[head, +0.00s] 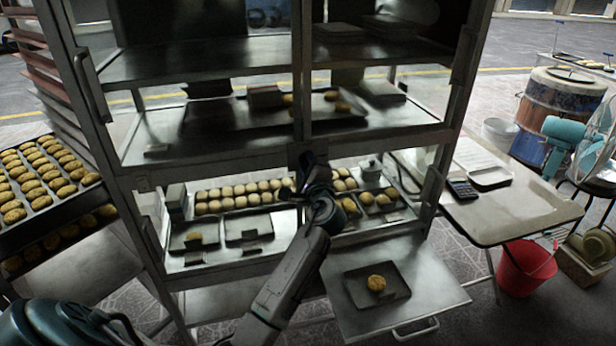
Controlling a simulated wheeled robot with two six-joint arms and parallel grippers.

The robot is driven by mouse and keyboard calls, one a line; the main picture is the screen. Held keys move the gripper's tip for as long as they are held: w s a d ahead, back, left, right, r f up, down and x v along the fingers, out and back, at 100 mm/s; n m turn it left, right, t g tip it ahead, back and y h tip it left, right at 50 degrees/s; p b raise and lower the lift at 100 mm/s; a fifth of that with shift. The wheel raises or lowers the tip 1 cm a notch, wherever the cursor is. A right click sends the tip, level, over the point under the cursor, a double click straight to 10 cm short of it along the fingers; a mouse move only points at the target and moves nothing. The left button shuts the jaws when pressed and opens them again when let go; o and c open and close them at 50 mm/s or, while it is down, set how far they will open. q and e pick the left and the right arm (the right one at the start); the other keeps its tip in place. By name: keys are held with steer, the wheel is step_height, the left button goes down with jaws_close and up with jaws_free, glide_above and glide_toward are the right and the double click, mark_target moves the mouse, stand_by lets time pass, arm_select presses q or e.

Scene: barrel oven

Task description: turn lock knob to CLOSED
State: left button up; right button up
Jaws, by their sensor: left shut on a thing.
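The metal cabinet (215,165) with glass-fronted upper shelves and an open lower shelf stands in the middle of the head view. My left arm reaches up from the bottom centre. My left gripper (309,175) is at the cabinet's middle post, just below the upper compartments, and is shut on a small dark thing there, which I take to be the lock knob. The gripper covers most of the knob, so its angle and any CLOSED mark cannot be read. My right gripper does not show.
A pull-out shelf at lower right holds a dark tray (358,293) with one bun. Trays of buns (40,185) stand at left. A side table (515,215) with a calculator, a red bucket (525,272) and a teal fan (570,135) stand at right.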

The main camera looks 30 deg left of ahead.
arm_select(q)
steer(key=n+b, duration=0.2)
steer(key=f+n+b, duration=0.1)
steer(key=n+b, duration=0.1)
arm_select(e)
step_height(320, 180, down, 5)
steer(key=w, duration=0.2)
arm_select(q)
steer(key=n+b, duration=0.2)
steer(key=shift+n+g+y, duration=0.3)
steer(key=shift+n, duration=0.1)
steer(key=shift+r+n+b, duration=0.1)
steer(key=shift+n+b, duration=0.2)
steer(key=shift+b, duration=0.15)
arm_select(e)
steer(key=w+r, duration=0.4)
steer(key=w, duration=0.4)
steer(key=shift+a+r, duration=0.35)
arm_select(q)
steer(key=o, duration=0.8)
steer(key=shift+o, duration=0.7)
steer(key=shift+r, duration=0.1)
steer(key=shift+d, duration=0.1)
